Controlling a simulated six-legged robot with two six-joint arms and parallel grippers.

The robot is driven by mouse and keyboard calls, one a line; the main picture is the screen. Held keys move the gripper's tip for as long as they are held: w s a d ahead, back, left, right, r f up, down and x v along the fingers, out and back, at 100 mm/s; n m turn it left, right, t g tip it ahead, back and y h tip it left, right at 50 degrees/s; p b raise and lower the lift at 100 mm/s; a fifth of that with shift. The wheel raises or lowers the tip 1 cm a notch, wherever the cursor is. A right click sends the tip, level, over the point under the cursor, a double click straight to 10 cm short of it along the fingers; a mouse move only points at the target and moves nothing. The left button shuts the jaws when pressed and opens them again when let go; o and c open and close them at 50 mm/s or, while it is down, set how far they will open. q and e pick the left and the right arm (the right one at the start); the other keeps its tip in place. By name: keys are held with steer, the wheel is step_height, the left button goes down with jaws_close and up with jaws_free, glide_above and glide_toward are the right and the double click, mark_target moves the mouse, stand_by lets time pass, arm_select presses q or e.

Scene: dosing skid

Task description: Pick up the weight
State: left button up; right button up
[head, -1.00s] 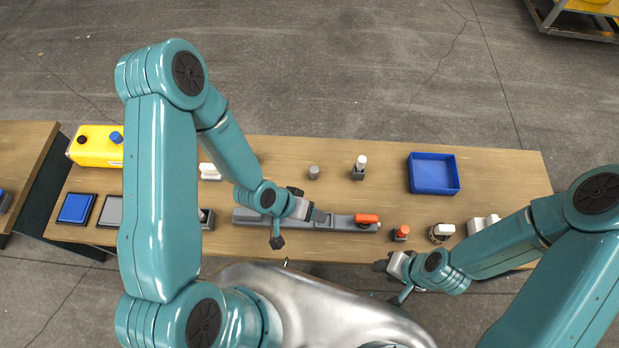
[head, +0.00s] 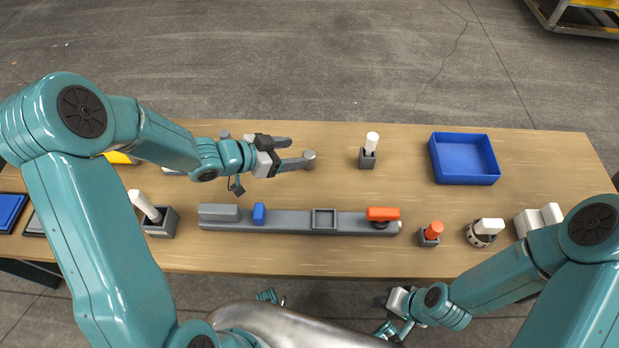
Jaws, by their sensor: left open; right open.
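The weight is a small grey cylinder (head: 309,157) standing on the wooden table, behind the grey rail. My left gripper (head: 298,150) is open just left of the weight, with its fingers pointing right. The tip of its nearer finger overlaps the weight in the picture; I cannot tell whether they touch. The weight does not appear gripped. My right gripper (head: 388,316) is open and empty, in front of the table's front edge.
The grey rail (head: 290,222) holds a blue block (head: 259,214) and a red handle (head: 383,214). A white-topped holder (head: 368,153) stands right of the weight, then a blue tray (head: 464,159). A red-topped holder (head: 431,234) and round dial (head: 482,232) stand front right.

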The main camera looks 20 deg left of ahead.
mark_target(308, 155)
arm_select(q)
steer(key=shift+w+a+f+b, duration=0.1)
steer(key=shift+a+f+b, duration=0.5)
steer(key=shift+f, duration=0.2)
steer(key=shift+w+d+f, duration=0.1)
steer(key=shift+w+f, duration=0.05)
steer(key=b+x, duration=0.3)
steer(key=x, duration=0.4)
steer(key=shift+d, duration=0.25)
steer(key=shift+s, duration=0.2)
arm_select(e)
step_height(308, 155, down, 6)
steer(key=shift+r, duration=0.1)
arm_select(q)
steer(key=c, duration=1.1)
